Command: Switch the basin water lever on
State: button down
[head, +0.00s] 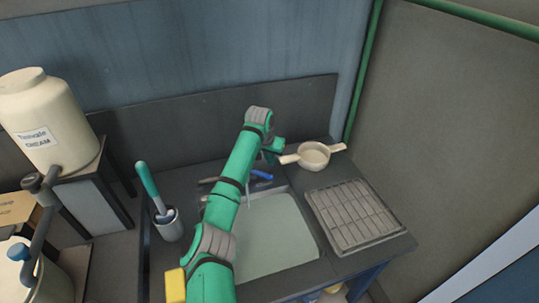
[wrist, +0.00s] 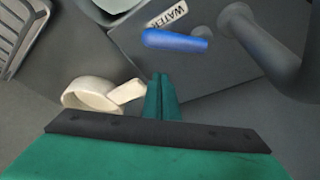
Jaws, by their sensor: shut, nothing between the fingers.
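The blue water lever (wrist: 175,40) lies roughly sideways in the wrist view, beside a white label (wrist: 167,14) reading WATER. It also shows in the head view (head: 262,175), just right of my arm behind the basin. My gripper (wrist: 160,78) is shut and empty. In the wrist view its fingertips point toward the lever, with a visible gap below it in the picture. A grey tap pipe (wrist: 262,42) stands right of the lever. The pale basin (head: 275,240) lies in front of the tap in the head view. My arm hides part of the tap area there.
A cream two-handled pan (head: 314,155) stands right of the lever; in the wrist view it (wrist: 92,95) is close to my fingers. A drying rack (head: 354,214) lies to the right. A brush holder (head: 169,226) and cream tank (head: 48,125) are on the left.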

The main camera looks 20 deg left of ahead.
aim_at(261, 175)
jog(key=shift+s+f, duration=0.15)
jog(key=shift+s, duration=0.75)
jog(key=shift+s+f, duration=0.15)
jog(key=shift+s, duration=0.7)
